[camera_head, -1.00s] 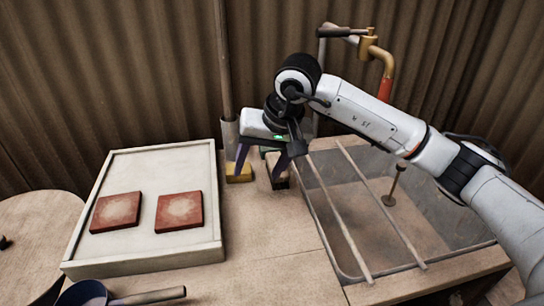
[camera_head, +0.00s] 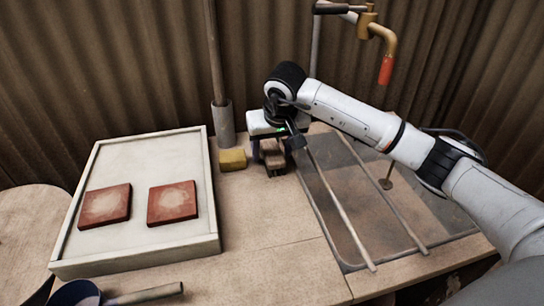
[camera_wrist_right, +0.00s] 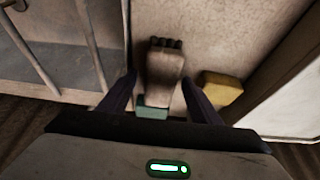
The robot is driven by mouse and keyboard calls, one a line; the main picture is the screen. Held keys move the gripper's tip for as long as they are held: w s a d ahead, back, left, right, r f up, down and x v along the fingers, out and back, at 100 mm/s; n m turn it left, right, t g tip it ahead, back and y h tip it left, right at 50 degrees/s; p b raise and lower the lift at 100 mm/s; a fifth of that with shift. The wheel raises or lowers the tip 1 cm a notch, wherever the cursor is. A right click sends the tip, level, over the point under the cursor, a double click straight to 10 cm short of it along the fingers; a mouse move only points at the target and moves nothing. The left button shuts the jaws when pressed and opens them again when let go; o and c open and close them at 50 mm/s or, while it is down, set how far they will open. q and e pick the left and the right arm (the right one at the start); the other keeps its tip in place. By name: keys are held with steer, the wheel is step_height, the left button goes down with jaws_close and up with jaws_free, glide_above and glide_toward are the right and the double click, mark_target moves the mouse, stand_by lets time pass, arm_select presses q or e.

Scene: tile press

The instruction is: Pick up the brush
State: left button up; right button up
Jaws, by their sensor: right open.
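The brush (camera_head: 272,158) is a small brown wooden block on the table between the white tray and the basin. In the right wrist view the brush (camera_wrist_right: 165,72) shows a rounded body with dark knobs or tufts at its far end. My right gripper (camera_head: 272,152) is over it, open, with one dark finger on each side. In the right wrist view the gripper's fingertips (camera_wrist_right: 158,80) stand apart, with the brush between them and no clear grip on it. The gripper partly hides the brush in the head view. My left gripper is out of view.
A yellow block (camera_head: 232,159) lies just left of the brush, and a green block (camera_wrist_right: 152,108) close by. The white tray (camera_head: 140,258) holds two red tiles (camera_head: 173,203). The basin (camera_head: 385,225) with rods across it is at right. A pole stands in a grey holder (camera_head: 223,122).

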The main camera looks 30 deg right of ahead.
mark_target(272, 149)
steer(key=shift+w+f, duration=0.15)
steer(key=shift+f, duration=0.1)
steer(key=shift+f, duration=0.2)
stand_by(0.3)
steer(key=c, duration=1.3)
steer(key=shift+r, duration=0.1)
step_height(272, 149, up, 10)
steer(key=p, duration=0.7)
steer(key=shift+r, duration=0.2)
